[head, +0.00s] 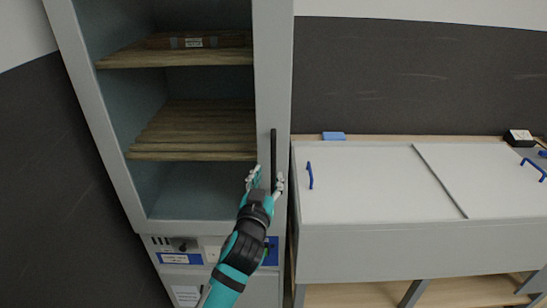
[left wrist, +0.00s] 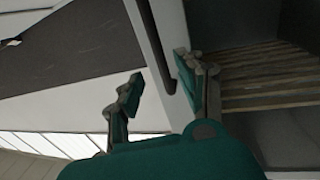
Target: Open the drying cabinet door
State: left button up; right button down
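The drying cabinet (head: 100,110) stands at the left of the head view. Its door has a light grey frame (head: 268,60) and looks shut; the shelves show through it. A black vertical handle (head: 274,150) sits on the door's right side. My left gripper (head: 267,177) is open at the handle's lower end, one finger to each side. In the left wrist view the dark handle (left wrist: 158,45) runs between the spread fingertips (left wrist: 157,70); I cannot tell whether either finger touches it. My right gripper is not in view.
Wooden slatted shelves (head: 190,130) are inside the cabinet, with a brown bundle (head: 198,40) on the top one. A control panel (head: 180,245) is below the door. A white-topped bench (head: 370,185) with blue handles stands close on the right. A dark wall panel is at left.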

aim_at(273, 163)
pick_arm(q)
jog(key=w, duration=0.2)
jog(key=w+d, duration=0.1)
jog(key=w, duration=0.2)
jog(key=w+p, duration=0.1)
jog(key=w, duration=0.1)
jog(key=shift+w+d, duration=0.25)
jog(key=shift+w, duration=0.05)
grip_shut()
